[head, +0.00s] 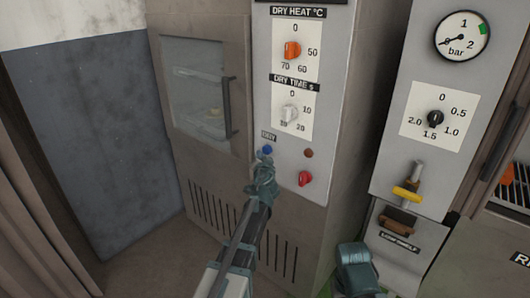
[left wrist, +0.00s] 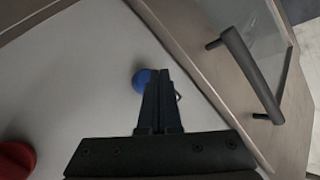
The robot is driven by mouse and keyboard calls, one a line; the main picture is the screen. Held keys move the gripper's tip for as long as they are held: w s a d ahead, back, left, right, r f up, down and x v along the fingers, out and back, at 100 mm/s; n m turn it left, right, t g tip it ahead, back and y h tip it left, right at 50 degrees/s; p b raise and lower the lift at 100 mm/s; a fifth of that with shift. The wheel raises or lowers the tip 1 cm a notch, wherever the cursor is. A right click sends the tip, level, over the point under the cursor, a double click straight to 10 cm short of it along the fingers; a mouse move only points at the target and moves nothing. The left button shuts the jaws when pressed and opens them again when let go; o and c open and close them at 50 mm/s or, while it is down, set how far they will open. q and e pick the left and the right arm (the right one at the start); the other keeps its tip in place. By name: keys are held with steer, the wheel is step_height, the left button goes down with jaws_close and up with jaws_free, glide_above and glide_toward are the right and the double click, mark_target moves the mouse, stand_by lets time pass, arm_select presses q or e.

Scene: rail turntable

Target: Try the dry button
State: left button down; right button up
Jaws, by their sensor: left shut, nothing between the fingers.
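The blue dry button (head: 267,150) sits under a small "DRY" label on the light grey control panel (head: 262,65). My left gripper (head: 266,163) is just below the button in the head view, shut and empty. In the left wrist view, the blue button (left wrist: 140,79) shows just left of the closed fingertips (left wrist: 161,72), partly hidden by them. I cannot tell whether they touch it. Part of my right arm (head: 355,264) shows at the bottom of the head view; its fingers cannot be made out.
Above the button are the orange dry heat knob (head: 292,49) and white dry time knob (head: 290,114). A red knob (head: 305,178) and a dark red-brown round part (head: 308,153) are to its right. A windowed door with a dark handle (head: 228,107) stands at left.

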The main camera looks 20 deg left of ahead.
arm_select(q)
steer(key=shift+w, duration=0.15)
stand_by(0.6)
steer(key=shift+w+d, duration=0.15)
steer(key=shift+w, duration=0.1)
steer(key=shift+w+d, duration=0.15)
steer(key=shift+w, duration=0.25)
stand_by(0.9)
steer(key=shift+s, duration=0.1)
steer(key=shift+s+a, duration=0.3)
steer(key=shift+s, duration=0.4)
steer(key=s, duration=0.1)
steer(key=s+a, duration=0.1)
steer(key=s, duration=0.2)
steer(key=shift+s+a, duration=0.35)
stand_by(0.7)
